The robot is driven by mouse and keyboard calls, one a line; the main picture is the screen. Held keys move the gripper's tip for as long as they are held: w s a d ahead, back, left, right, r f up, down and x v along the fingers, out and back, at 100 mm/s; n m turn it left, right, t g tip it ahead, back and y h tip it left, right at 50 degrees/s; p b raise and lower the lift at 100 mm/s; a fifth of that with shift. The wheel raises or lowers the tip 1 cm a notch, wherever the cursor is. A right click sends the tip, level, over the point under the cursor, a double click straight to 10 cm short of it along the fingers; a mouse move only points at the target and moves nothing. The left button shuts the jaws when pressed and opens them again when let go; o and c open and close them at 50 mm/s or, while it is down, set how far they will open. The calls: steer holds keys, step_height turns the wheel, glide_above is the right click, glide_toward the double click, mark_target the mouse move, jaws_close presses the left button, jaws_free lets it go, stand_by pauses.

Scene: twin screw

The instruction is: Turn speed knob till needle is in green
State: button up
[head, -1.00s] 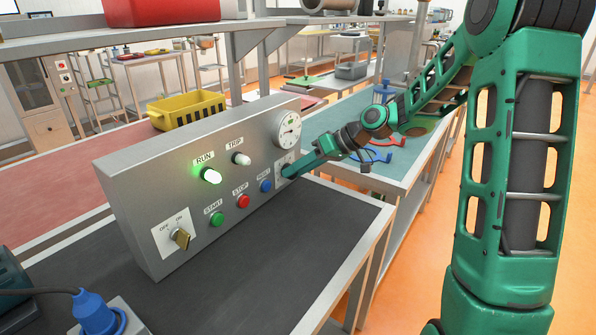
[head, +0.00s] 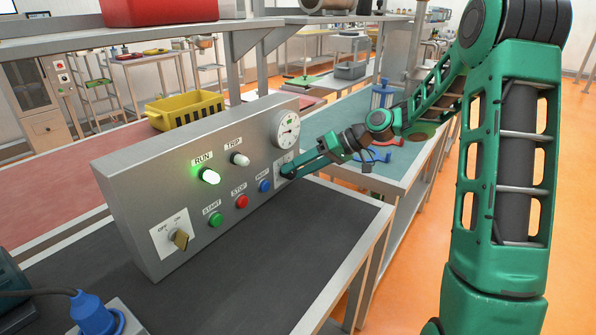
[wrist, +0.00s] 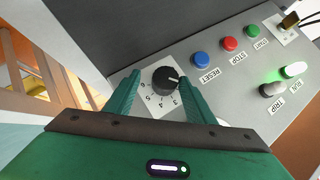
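The speed knob (wrist: 165,80) is black and round with a white pointer mark, on a white numbered plate (wrist: 150,99) at the end of the grey control panel. In the wrist view its mark points right. My gripper (wrist: 157,72) is open with one green finger on each side of the knob. The left finger stands clear of it; the right finger is very close, and I cannot tell if it touches. In the head view my gripper (head: 287,171) hides the knob. The round gauge (head: 286,130) sits above it; its needle is too small to read against the green.
On the panel (head: 135,180) are a blue reset button (head: 264,186), red stop button (head: 242,201), green start button (head: 215,220), lit run lamp (head: 209,176), trip lamp (head: 240,159) and off/on switch (head: 178,239). The dark bench top (head: 270,260) in front is clear.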

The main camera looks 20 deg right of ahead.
steer(key=shift+s+a, duration=0.15)
steer(key=shift+a, duration=0.05)
steer(key=shift+r, duration=0.1)
steer(key=v, duration=1)
steer(key=shift+d, duration=0.35)
steer(key=shift+s+r, duration=0.1)
steer(key=s+d+f+m+h, duration=0.1)
steer(key=s+h, duration=0.1)
steer(key=s, duration=0.1)
steer(key=s+f+m+g+h, duration=0.1)
steer(key=s+h, duration=0.1)
steer(key=s, duration=0.1)
steer(key=s+d+f+m+h, duration=0.1)
steer(key=s, duration=0.3)
steer(key=shift+d+f+h, duration=0.25)
steer(key=shift+d+h, duration=0.1)
steer(key=shift+h, duration=0.05)
steer(key=s+d+f+m+g+h, duration=0.1)
steer(key=s+d+m+h, duration=0.1)
steer(key=s, duration=1.1)
steer(key=s+d+f+m+g+h, duration=0.1)
steer(key=s+d+m, duration=0.3)
steer(key=s, duration=0.9)
steer(key=shift+s+d+f+m+g+h, duration=0.15)
steer(key=shift+s+f+m+g+h, duration=0.1)
steer(key=shift+m+g+h, duration=0.45)
